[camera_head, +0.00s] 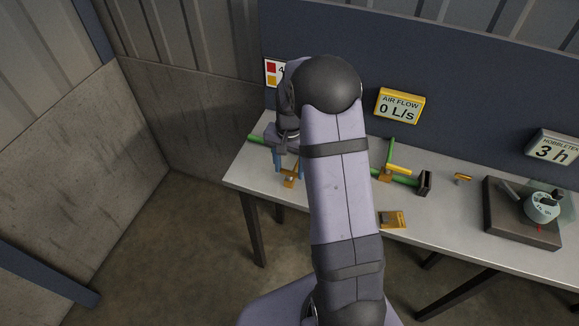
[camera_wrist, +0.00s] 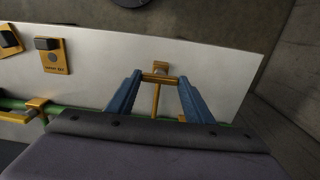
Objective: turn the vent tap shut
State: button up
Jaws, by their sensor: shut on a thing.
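A yellow tap (camera_head: 289,181) sits at the left end of the table by the green pipe (camera_head: 256,139). My gripper (camera_head: 287,166) points down over it, and my arm hides part of the pipe. In the wrist view my gripper's blue fingers (camera_wrist: 158,98) stand on both sides of the tap's yellow handle (camera_wrist: 156,78) and are shut on it. A second tap (camera_head: 398,169), with a yellow handle, is on the pipe to the right of my arm. No label shows which one is the vent tap.
The air flow display (camera_head: 399,106) reads 0 L/s, and another display (camera_head: 552,149) reads 3 h. A yellow plate with a dark knob (camera_head: 393,219) lies near the table's front edge.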

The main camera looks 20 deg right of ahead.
aim_at(289, 171)
jog(key=o, duration=1.1)
jog(key=shift+c, duration=0.2)
jog(key=shift+r+b, duration=1.15)
jog(key=shift+r, duration=2.6)
